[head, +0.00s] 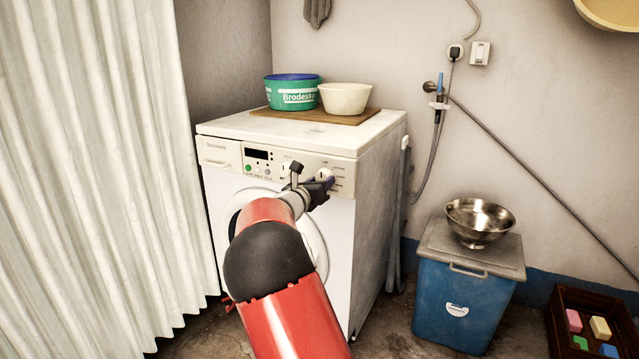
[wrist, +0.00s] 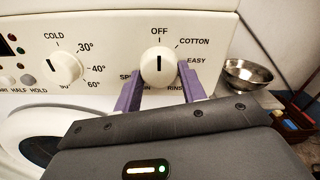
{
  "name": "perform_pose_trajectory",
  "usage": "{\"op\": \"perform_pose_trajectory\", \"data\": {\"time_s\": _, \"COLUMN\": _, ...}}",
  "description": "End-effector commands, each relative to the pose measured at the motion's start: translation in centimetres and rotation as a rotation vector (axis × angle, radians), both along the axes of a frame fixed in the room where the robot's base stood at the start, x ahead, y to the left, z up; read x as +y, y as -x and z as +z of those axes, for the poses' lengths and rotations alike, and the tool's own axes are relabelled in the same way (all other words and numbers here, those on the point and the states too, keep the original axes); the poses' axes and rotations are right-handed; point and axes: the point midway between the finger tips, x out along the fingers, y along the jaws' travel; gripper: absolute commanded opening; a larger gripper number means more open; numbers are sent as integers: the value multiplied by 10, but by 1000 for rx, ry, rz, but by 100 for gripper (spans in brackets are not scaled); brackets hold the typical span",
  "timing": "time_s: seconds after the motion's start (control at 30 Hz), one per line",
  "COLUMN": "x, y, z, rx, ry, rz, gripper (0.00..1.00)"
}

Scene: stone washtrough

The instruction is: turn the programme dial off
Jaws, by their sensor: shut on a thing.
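The programme dial (wrist: 158,65) is a round white knob on the washing machine's front panel, with OFF, COTTON, EASY and RINSE printed around it. A dark mark at the top of the knob points up at OFF. My gripper (wrist: 160,82) has its two purple fingers on the left and right sides of the dial and is shut on it. In the head view the dial (head: 325,173) shows at the panel's right part, partly behind my gripper (head: 318,186). The washing machine (head: 368,230) is white.
A temperature dial (wrist: 65,68) sits left of the programme dial. A green tub (head: 292,97) and a cream bowl (head: 345,99) stand on a board on top of the machine. A blue bin (head: 450,300) with a metal colander (head: 480,218) stands right. A pale curtain (head: 90,150) hangs left.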

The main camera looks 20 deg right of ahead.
Motion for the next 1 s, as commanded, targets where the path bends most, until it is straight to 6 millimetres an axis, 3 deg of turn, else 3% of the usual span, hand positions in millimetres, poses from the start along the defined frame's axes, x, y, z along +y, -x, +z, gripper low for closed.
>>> {"op": "perform_pose_trajectory", "data": {"time_s": 0.03, "x": 1, "y": 0, "z": -3, "rx": 6, "ry": -1, "rz": 1, "gripper": 18}}
{"op": "perform_pose_trajectory", "data": {"time_s": 0.07, "x": 1, "y": 0, "z": -3, "rx": 6, "ry": -1, "rz": 1, "gripper": 42}}
{"op": "perform_pose_trajectory", "data": {"time_s": 0.23, "x": 1, "y": 0, "z": -2, "rx": 4, "ry": -1, "rz": 0, "gripper": 63}}
{"op": "perform_pose_trajectory", "data": {"time_s": 0.57, "x": 4, "y": 2, "z": -1, "rx": 1, "ry": -1, "rz": 2, "gripper": 63}}
{"op": "perform_pose_trajectory", "data": {"time_s": 1.0, "x": 56, "y": 43, "z": -2, "rx": 2, "ry": -1, "rz": 2, "gripper": 63}}
